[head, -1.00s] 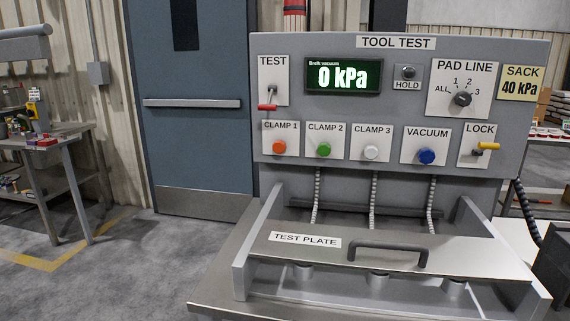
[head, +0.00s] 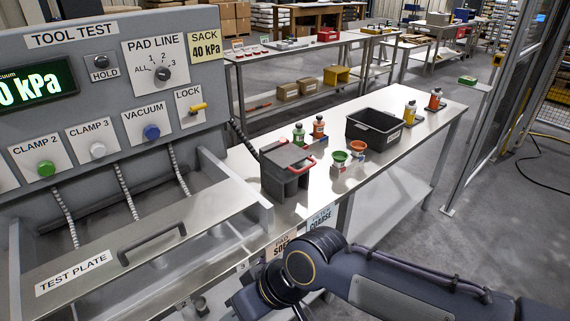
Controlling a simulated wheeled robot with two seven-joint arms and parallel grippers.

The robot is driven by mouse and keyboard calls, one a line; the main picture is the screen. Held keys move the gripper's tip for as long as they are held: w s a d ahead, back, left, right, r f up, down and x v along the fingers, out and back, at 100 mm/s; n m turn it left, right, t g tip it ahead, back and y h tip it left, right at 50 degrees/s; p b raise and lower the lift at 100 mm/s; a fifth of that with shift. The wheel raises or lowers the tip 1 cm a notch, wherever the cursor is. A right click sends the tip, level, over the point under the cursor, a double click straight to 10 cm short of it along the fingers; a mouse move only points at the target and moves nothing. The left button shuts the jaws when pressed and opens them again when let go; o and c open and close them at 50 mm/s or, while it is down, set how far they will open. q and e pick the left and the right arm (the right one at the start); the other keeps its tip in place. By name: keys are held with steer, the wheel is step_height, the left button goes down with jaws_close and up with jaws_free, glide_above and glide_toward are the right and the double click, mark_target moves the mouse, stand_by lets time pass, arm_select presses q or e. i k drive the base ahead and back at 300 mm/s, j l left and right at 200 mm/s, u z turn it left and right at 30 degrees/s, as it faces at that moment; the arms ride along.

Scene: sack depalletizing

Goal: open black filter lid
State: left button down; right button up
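A dark grey box-shaped housing (head: 286,182) stands on the steel bench just right of the test panel. It looks like the filter. Its dark lid (head: 288,153) lies on top and looks closed, with a red bar (head: 303,163) along it. My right arm comes in from the right, below the box and apart from it. Its dark wrist end (head: 262,290) is near the bottom edge; the fingers are not clear enough to tell open or shut. My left gripper is out of view.
The test panel with the test plate (head: 130,262) fills the left. Labels (head: 320,218) hang on the bench's front edge. A wire-mesh fence stands at the right.

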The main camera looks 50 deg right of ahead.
mark_target(289, 155)
steer(key=k+z, duration=0.1)
steer(key=z, duration=1.7)
steer(key=i+l+u, duration=0.15)
steer(key=i, duration=0.35)
steer(key=i+l+u, duration=0.1)
steer(key=i+l, duration=0.35)
